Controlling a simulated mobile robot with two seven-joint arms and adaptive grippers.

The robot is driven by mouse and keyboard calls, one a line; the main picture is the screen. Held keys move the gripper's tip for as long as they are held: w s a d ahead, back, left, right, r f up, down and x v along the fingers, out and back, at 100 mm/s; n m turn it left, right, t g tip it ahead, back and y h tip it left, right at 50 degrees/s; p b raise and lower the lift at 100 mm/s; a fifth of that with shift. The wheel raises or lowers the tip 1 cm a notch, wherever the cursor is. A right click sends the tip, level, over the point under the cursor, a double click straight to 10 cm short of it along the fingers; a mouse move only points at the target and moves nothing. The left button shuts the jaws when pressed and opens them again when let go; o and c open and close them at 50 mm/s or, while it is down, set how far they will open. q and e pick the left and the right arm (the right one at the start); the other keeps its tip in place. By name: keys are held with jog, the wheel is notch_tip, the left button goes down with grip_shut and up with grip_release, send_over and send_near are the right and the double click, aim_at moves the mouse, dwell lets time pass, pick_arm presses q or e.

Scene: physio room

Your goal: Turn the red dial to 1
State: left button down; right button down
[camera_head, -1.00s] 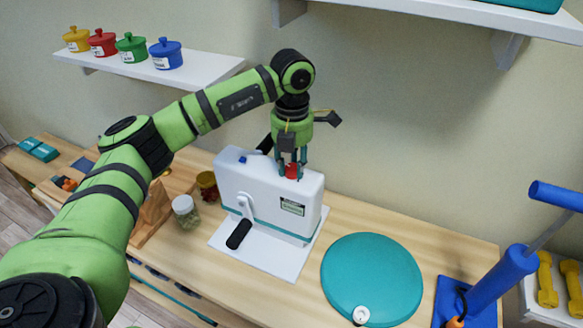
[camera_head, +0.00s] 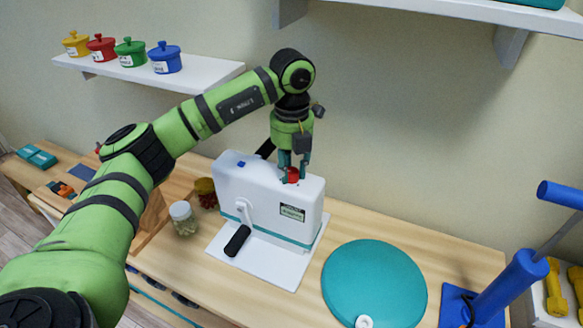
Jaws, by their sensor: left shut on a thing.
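The red dial (camera_head: 293,175) sits on the top of a white machine (camera_head: 262,200) on the wooden bench. My left gripper (camera_head: 294,174) points straight down from above and is shut on the red dial, its fingers on either side of it. The fingers hide part of the dial, and I cannot read any number around it. A black crank handle (camera_head: 238,240) hangs on the front of the machine, beside a small label (camera_head: 292,212). My right gripper is not in view.
A teal round disc (camera_head: 373,284) lies right of the machine, with a small white ring (camera_head: 364,321) at its front edge. A glass jar (camera_head: 183,218) stands to the left. A blue post (camera_head: 508,285) stands at the right. A shelf (camera_head: 205,77) with colored pots hangs at upper left.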

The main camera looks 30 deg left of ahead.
aim_at(292, 170)
pick_arm(q)
jog(key=shift+w+r, duration=0.15)
jog(key=shift+r, duration=0.05)
jog(key=c, duration=1.1)
grip_release()
jog(key=shift+c, duration=0.2)
jog(key=shift+o, duration=1.2)
jog(key=shift+f, duration=0.15)
notch_tip(292, 170, up, 12)
